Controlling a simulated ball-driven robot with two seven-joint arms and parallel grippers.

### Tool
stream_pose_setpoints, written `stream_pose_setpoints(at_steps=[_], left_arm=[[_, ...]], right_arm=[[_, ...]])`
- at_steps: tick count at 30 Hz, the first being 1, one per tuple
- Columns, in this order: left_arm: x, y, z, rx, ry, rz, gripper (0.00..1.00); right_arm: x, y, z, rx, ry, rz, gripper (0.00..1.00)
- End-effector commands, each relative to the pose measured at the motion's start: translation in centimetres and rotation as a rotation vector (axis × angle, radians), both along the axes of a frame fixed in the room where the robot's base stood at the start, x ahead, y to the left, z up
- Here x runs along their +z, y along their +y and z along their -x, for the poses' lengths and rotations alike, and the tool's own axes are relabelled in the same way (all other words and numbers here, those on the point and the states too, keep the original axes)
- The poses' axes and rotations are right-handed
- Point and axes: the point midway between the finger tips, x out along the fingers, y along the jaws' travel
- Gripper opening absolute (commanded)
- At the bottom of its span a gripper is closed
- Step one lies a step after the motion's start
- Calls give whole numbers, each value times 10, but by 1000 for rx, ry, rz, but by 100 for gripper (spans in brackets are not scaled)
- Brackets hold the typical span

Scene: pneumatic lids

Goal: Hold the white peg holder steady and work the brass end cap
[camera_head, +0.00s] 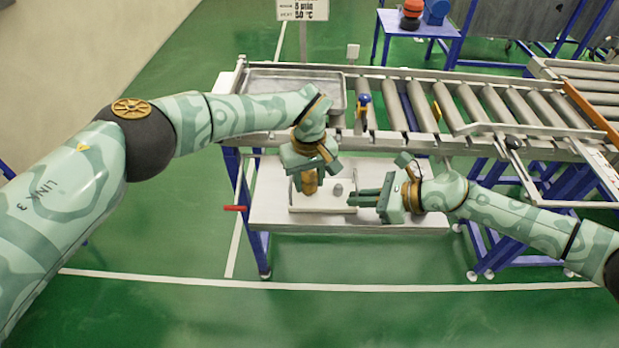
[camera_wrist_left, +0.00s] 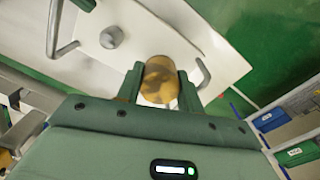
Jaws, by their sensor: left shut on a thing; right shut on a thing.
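The white peg holder (camera_head: 328,204) lies on the white lower table in the head view. It also shows in the left wrist view (camera_wrist_left: 147,33), with a rounded grey peg (camera_wrist_left: 111,37) and grey bar handles at two sides. My left gripper (camera_head: 308,180) points down over the holder's left part. It is shut on the brass end cap (camera_wrist_left: 160,80), whose jaws flank it in the left wrist view. The cap's lower end is partly hidden. My right gripper (camera_head: 366,198) reaches in from the right and is shut on the holder's near-right handle (camera_wrist_left: 55,28).
The white table (camera_head: 400,216) has bare room on its right. A roller conveyor (camera_head: 430,105) and a metal tray (camera_head: 285,76) stand behind and above it. A red lever (camera_head: 235,208) sticks out at the table's left. Blue-labelled bins (camera_wrist_left: 275,118) show at right in the wrist view.

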Motion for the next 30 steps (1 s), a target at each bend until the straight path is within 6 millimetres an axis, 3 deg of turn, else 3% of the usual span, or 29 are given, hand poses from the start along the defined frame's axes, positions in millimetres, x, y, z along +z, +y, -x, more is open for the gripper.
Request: stream_pose_setpoints(at_steps=[1, 24, 25, 27, 30], left_arm=[[-3, 7, -3, 7, -5, -12, 4], [-21, 8, -3, 9, -3, -13, 4], [-21, 8, -3, 9, -3, -13, 42], [-21, 8, -3, 8, -2, -13, 61], [-21, 8, -3, 8, -3, -13, 62]], right_arm=[[-3, -4, -1, -5, 0, 8, 0], [-5, -6, 0, -7, 1, 11, 0], [-5, -6, 0, -7, 1, 11, 0], [-5, -6, 0, -7, 1, 11, 0], [-5, -6, 0, -7, 1, 11, 0]])
